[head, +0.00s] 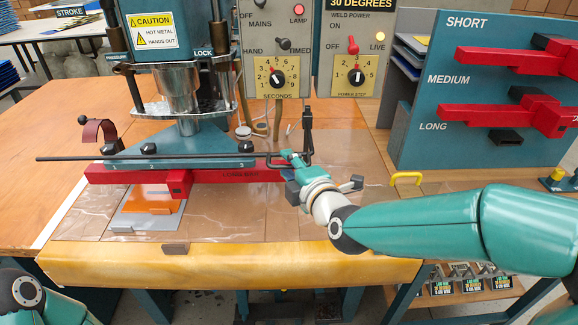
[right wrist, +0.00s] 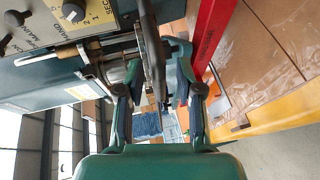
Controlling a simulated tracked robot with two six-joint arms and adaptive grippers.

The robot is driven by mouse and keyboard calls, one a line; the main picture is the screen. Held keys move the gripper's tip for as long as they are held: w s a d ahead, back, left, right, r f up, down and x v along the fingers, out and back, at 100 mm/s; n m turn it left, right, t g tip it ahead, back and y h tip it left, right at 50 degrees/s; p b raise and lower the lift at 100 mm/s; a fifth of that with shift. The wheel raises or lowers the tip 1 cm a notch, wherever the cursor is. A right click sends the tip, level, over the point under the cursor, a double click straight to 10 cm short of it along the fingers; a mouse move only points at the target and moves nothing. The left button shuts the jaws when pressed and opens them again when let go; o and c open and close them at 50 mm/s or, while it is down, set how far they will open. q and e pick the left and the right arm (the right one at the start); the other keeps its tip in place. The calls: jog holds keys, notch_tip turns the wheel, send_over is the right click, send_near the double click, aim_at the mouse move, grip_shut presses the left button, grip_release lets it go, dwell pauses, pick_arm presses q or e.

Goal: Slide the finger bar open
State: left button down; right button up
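The finger bar (head: 200,157) is a long thin dark rod running left to right across the front of the teal press base, with a bent loop at its right end. My right gripper (head: 292,160) is at that right end, in front of the red bar. In the right wrist view its fingers (right wrist: 158,78) stand apart, with a dark bar (right wrist: 153,45) passing between them. I cannot tell whether either finger touches it. My left arm shows at the bottom left of the head view, but its gripper is out of view.
The red bar (head: 225,174) lies under the press base, with an orange sheet (head: 150,203) and grey plate in front. The press (head: 180,90) and control boxes (head: 275,45) stand behind. A teal rack (head: 425,125) holds red bars at right. A black upright (head: 307,125) stands near my right gripper.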

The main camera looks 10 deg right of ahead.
jog(key=v, duration=1.2)
jog(key=shift+f, duration=0.2)
notch_tip(320, 180, down, 21)
jog(key=m+g+p, duration=0.4)
jog(key=m+g, duration=0.3)
jog(key=m, duration=0.3)
jog(key=s+a+f+m+g+p, duration=0.2)
jog(key=s+f+m+g, duration=0.5)
jog(key=s+f+m, duration=0.4)
jog(key=s+f, duration=0.5)
jog(key=f, duration=0.1)
jog(key=shift+s+a+f+m+g+y, duration=0.2)
jog(key=shift+s+a+m+g+y, duration=0.1)
jog(key=shift+g+y, duration=0.1)
